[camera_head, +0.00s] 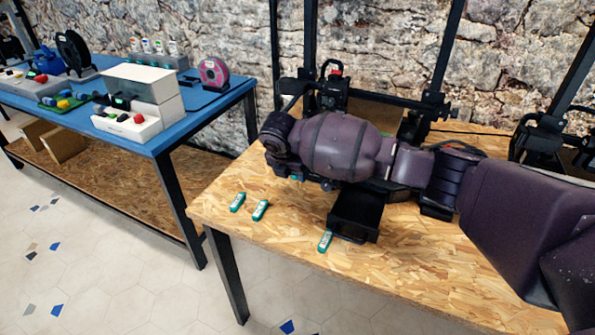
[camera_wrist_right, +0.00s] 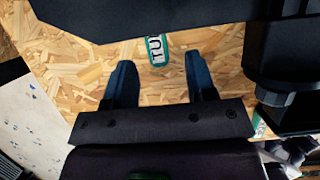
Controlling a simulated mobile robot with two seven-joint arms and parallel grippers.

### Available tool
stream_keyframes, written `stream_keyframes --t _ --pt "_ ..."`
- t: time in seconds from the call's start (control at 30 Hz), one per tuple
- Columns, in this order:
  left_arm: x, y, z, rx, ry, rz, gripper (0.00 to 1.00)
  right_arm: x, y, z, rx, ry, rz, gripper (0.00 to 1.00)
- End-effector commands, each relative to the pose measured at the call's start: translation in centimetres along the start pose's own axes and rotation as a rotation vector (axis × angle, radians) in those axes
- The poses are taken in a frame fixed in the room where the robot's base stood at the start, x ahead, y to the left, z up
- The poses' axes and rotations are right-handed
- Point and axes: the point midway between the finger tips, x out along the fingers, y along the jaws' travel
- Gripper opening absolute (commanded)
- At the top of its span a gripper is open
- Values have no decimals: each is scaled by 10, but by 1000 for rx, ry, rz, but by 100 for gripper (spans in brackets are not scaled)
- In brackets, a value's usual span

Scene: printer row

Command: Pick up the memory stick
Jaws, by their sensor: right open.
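Several small green sticks with white labels lie on the wooden table. In the head view, two lie side by side left of my arm, a left one (camera_head: 238,201) and one beside it (camera_head: 261,210). A third (camera_head: 325,241) lies by a black box. My right gripper (camera_head: 312,182) is mostly hidden under my arm. In the right wrist view its two dark fingers (camera_wrist_right: 161,72) are apart with nothing between them. A green stick (camera_wrist_right: 156,49) lies just beyond the fingertips, partly under a dark edge. Another stick (camera_wrist_right: 258,124) shows at lower right. My left gripper is not seen.
A black box (camera_head: 355,215) stands on the wooden table (camera_head: 290,265) below my arm. A black-framed printer (camera_head: 332,88) is behind my arm. A blue table (camera_head: 165,135) on the left carries a white box, spools and small parts.

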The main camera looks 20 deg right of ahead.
Motion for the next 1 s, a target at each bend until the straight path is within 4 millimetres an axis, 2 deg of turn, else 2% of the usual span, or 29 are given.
stream_keyframes --t 0.03,0.07,0.3,0.37,0.6,0.67,1.0 --pt "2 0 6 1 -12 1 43 10 0 -2 -1 3 -4 51" --pt "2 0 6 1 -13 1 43 12 0 -1 0 3 -3 51" --pt "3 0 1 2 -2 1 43 8 1 1 2 -2 3 51" --pt "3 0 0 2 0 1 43 8 1 1 2 -2 3 43" --pt "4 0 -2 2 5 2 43 9 0 1 1 -1 2 7" --pt "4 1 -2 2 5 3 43 9 0 1 1 -1 2 0" --pt "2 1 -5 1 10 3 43 6 -2 1 3 -2 3 0"
